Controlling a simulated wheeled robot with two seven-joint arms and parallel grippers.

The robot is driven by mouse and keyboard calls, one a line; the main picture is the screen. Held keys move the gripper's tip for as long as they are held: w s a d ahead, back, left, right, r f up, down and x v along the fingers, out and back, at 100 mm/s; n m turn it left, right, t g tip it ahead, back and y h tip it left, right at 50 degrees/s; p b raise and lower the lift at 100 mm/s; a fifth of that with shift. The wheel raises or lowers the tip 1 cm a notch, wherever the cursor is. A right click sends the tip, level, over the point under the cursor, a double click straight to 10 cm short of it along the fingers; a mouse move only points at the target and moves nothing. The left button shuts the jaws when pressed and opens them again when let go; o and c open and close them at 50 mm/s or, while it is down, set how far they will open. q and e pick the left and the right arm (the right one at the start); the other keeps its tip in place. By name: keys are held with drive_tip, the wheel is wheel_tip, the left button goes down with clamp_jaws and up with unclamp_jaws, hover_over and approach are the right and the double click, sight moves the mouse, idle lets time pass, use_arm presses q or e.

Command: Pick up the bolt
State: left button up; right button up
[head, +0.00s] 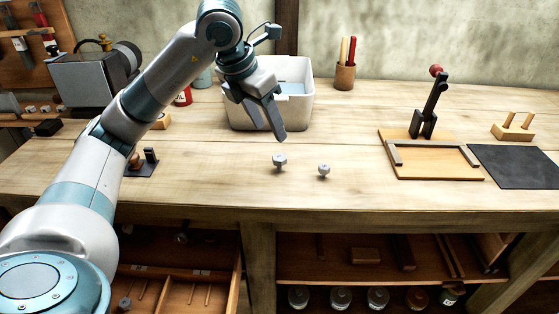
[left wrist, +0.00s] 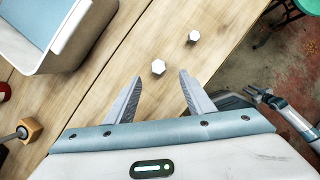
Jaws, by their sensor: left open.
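Two grey hex-headed bolts stand head up on the wooden workbench (head: 220,183). The left bolt (head: 279,160) is slightly larger in the head view; the right bolt (head: 323,170) is a short way to its right. In the left wrist view the nearer bolt (left wrist: 158,67) lies just beyond the fingertips, in line with the gap, and the farther bolt (left wrist: 194,36) is up and to the right. My left gripper (head: 272,122) is open and empty, above and slightly behind the left bolt, apart from it.
A white bin (head: 298,108) stands close behind my left gripper. A toggle-clamp fixture (head: 430,160) and a dark mat (head: 518,167) are to the right. A pen cup (head: 344,77) is at the back. The bench is clear around the bolts.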

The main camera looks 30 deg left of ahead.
use_arm(q)
hover_over(279, 157)
drive_tip(key=s, duration=0.2)
drive_tip(key=f, duration=0.6)
drive_tip(key=shift+w+f+p, duration=0.15)
drive_tip(key=shift+w+p, duration=0.05)
drive_tip(key=shift+p, duration=0.15)
drive_tip(key=shift+w+d+f, duration=0.1)
drive_tip(key=shift+w+f, duration=0.05)
drive_tip(key=shift+f, duration=0.3)
drive_tip(key=shift+p+x, duration=0.35)
drive_tip(key=shift+x, duration=0.45)
drive_tip(key=x, duration=0.2)
drive_tip(key=shift+a+f+p, duration=0.25)
drive_tip(key=shift+f+p, duration=0.1)
drive_tip(key=shift+f, duration=0.15)
drive_tip(key=shift+w+f, duration=0.1)
drive_tip(key=shift+f, duration=0.3)
use_arm(e)
drive_tip(key=shift+w+a+r+t+y, duration=0.15)
drive_tip(key=shift+w+a+r+t, duration=0.3)
drive_tip(key=shift+a, duration=0.15)
drive_tip(key=shift+w+a+r+t+y, duration=0.15)
drive_tip(key=shift+w+a+r+t, duration=0.2)
drive_tip(key=shift+w+a, duration=0.15)
use_arm(q)
drive_tip(key=c, duration=1.2)
